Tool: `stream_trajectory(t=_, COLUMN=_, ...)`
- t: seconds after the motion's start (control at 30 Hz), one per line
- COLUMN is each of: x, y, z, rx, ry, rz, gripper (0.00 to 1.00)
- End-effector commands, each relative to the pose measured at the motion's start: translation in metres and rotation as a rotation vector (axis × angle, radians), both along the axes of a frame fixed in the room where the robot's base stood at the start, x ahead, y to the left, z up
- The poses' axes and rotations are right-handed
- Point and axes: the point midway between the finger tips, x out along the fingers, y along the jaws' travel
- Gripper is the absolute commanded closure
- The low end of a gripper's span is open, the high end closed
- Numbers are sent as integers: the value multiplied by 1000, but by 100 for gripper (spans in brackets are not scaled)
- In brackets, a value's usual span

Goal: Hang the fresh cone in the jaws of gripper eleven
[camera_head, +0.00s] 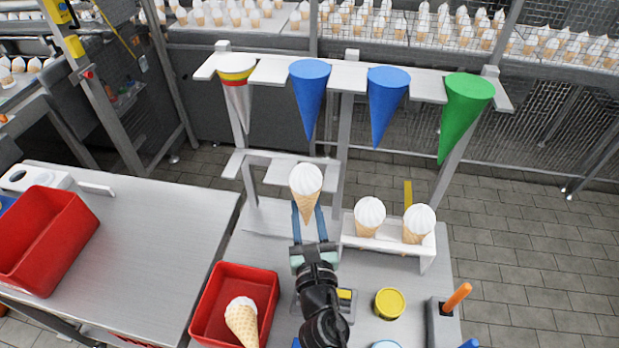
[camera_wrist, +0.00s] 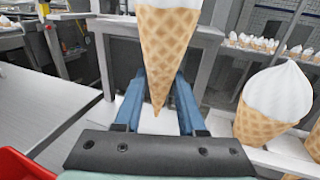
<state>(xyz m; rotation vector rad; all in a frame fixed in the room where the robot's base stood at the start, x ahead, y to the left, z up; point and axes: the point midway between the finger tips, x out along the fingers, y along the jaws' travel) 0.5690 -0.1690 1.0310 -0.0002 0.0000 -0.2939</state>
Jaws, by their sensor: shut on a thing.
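My gripper (camera_head: 307,212) is shut on an ice cream cone (camera_head: 306,183) with a white top and a waffle body. The cone is upright, point down, between the blue fingers; it also fills the middle of the wrist view (camera_wrist: 168,55). It is in front of a short white lower bar (camera_head: 262,157) on the rack. No number reading eleven is legible, so I cannot tell which holder is gripper eleven. The rack's top bar (camera_head: 345,70) holds a silver cone with red and yellow bands (camera_head: 237,85), two blue cones (camera_head: 309,90) (camera_head: 387,95) and a green cone (camera_head: 465,105).
Two more ice cream cones (camera_head: 369,213) (camera_head: 418,220) stand in a white holder (camera_head: 390,244) at right. A red bin (camera_head: 205,312) holds a cone (camera_head: 241,318). A yellow round container (camera_head: 389,303) and an orange-handled tool (camera_head: 457,296) are at front right. The left table (camera_head: 150,230) has clear room.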

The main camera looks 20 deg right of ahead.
Motion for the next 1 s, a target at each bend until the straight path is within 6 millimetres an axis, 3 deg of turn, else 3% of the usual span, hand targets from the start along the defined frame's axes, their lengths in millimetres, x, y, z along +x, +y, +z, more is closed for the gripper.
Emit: stream_trajectory(t=1.0, x=-40, y=28, z=0, rx=0, ry=-1, rz=1, gripper=87)
